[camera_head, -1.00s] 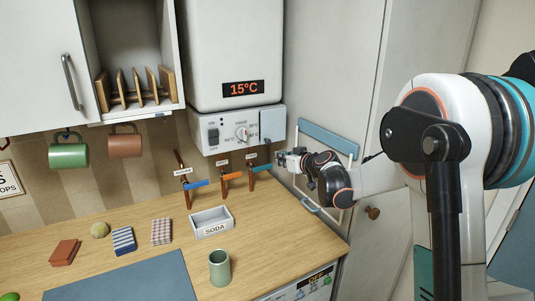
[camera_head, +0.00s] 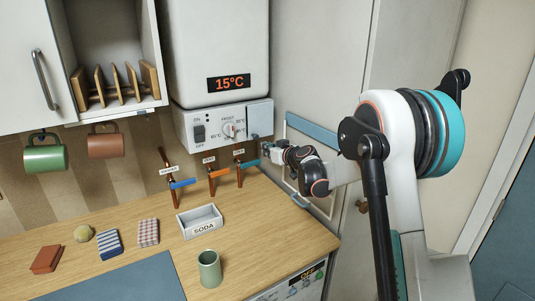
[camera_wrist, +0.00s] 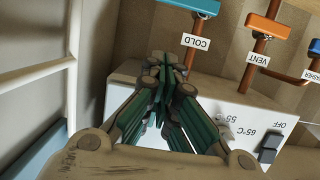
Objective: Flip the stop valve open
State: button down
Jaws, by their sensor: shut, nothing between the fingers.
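Three copper pipes with lever valves rise from the worktop under the boiler. The left lever (camera_head: 182,184) is blue, the middle lever (camera_head: 219,171) is orange, and the right lever (camera_head: 249,162) is teal. In the wrist view, the teal lever (camera_wrist: 192,6) is on the pipe tagged COLD, and the orange lever (camera_wrist: 268,26) is on the pipe tagged VENT. My gripper (camera_head: 265,145) is just right of and above the teal lever, by the boiler panel. In the wrist view, my gripper (camera_wrist: 168,62) is shut and empty, its tips apart from the levers.
The boiler (camera_head: 224,125) hangs close above the valves, with a switch and dial. A towel rail (camera_head: 312,131) is on the wall at right. A soda tray (camera_head: 200,221) and green cup (camera_head: 209,269) stand on the worktop in front of the valves.

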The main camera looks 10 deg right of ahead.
jog(key=b, duration=0.2)
send_over(250, 163)
jog(key=d, duration=0.3)
jog(key=f, duration=0.4)
jog(key=s+f+b, duration=0.1)
jog(key=shift+d+f, duration=0.2)
jog(key=shift+f, duration=0.15)
